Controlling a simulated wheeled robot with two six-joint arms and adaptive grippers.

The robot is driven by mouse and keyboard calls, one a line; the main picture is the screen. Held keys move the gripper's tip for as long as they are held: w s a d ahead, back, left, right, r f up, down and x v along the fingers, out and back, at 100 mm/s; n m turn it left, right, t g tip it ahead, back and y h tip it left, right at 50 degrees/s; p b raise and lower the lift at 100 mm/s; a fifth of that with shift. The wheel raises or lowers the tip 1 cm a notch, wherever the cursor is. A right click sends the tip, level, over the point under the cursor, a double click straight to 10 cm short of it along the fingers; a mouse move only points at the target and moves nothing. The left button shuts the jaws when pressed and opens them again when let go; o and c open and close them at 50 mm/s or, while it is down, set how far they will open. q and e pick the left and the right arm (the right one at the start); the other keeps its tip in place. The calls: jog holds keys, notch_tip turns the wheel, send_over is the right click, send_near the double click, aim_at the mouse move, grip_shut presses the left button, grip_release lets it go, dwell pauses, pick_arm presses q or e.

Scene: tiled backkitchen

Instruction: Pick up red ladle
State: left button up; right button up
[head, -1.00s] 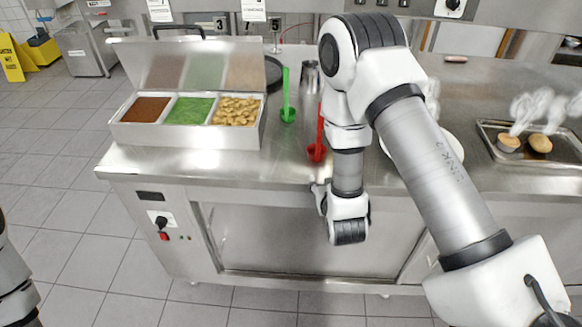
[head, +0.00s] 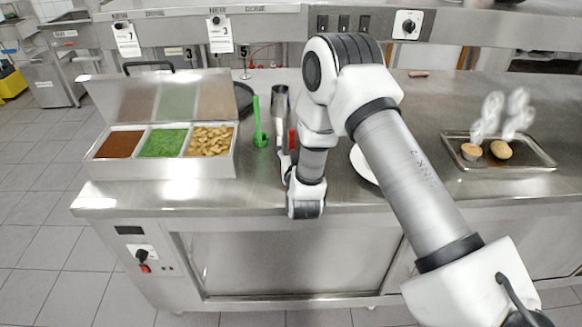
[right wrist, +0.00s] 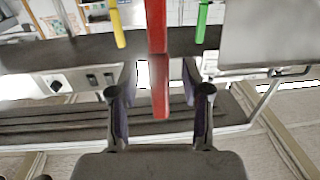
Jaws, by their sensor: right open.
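The red ladle (head: 293,141) stands on the steel counter, partly hidden behind my right gripper (head: 287,163) in the head view. In the right wrist view its red handle (right wrist: 160,60) runs down between the two fingers of my right gripper (right wrist: 160,78). The fingers are open, with a gap showing on both sides of the handle. The ladle's bowl is hidden. My left gripper is not in view.
A green ladle (head: 258,120) stands left of the red one, with a metal cup (head: 279,98) behind. A yellow handle (right wrist: 118,25) shows in the wrist view. A food container (head: 160,170), a white plate (head: 366,171) and a tray (head: 540,160) share the counter (head: 420,185).

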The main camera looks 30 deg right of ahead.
grip_shut()
